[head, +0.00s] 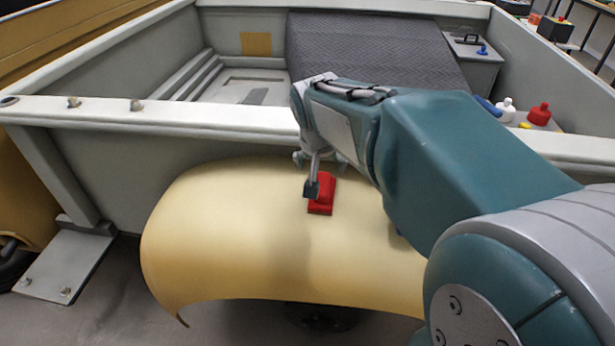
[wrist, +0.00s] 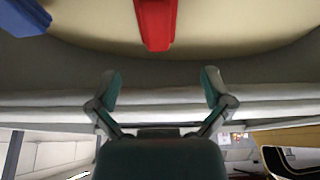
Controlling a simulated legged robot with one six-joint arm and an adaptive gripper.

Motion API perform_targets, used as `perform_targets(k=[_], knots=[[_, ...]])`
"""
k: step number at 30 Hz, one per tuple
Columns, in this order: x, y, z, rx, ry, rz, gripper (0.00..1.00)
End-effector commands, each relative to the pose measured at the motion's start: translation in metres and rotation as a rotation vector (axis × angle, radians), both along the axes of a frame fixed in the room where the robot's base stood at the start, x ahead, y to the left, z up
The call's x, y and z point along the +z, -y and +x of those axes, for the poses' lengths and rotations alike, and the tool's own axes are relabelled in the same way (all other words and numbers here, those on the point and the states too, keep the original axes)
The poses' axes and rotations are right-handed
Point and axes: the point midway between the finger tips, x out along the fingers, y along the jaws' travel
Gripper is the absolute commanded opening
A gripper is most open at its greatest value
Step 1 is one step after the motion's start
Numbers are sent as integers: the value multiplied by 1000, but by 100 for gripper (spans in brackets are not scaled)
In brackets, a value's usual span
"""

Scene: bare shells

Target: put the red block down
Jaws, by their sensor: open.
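The red block (head: 321,196) rests on top of the curved yellow shell (head: 225,235), close to its far edge. In the wrist view the red block (wrist: 155,22) is at the top centre, ahead of the fingertips and on the line between them. My gripper (head: 313,187) is at the block's left side in the head view, and only one dark fingertip shows clearly there. In the wrist view my gripper (wrist: 163,88) has its two fingers spread wide, with nothing between them. The block appears clear of both fingers.
A blue object (wrist: 25,16) lies on the shell at the wrist view's top left; my arm may hide it in the head view. A grey-white rail (head: 190,116) of an open truck bed runs behind the shell. White and red bottles (head: 539,114) stand at the right.

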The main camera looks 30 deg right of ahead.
Motion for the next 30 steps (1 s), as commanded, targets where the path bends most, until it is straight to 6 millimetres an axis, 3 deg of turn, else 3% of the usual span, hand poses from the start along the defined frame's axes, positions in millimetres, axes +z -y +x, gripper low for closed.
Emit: perform_targets(k=[5,12,17,24,30], knots=[[-12,7,8,-20,-4,1,100],[-47,14,19,-17,-5,0,100],[-58,17,22,-17,-3,0,100],[-92,24,30,-17,-5,1,100],[-103,27,34,-16,0,0,100]])
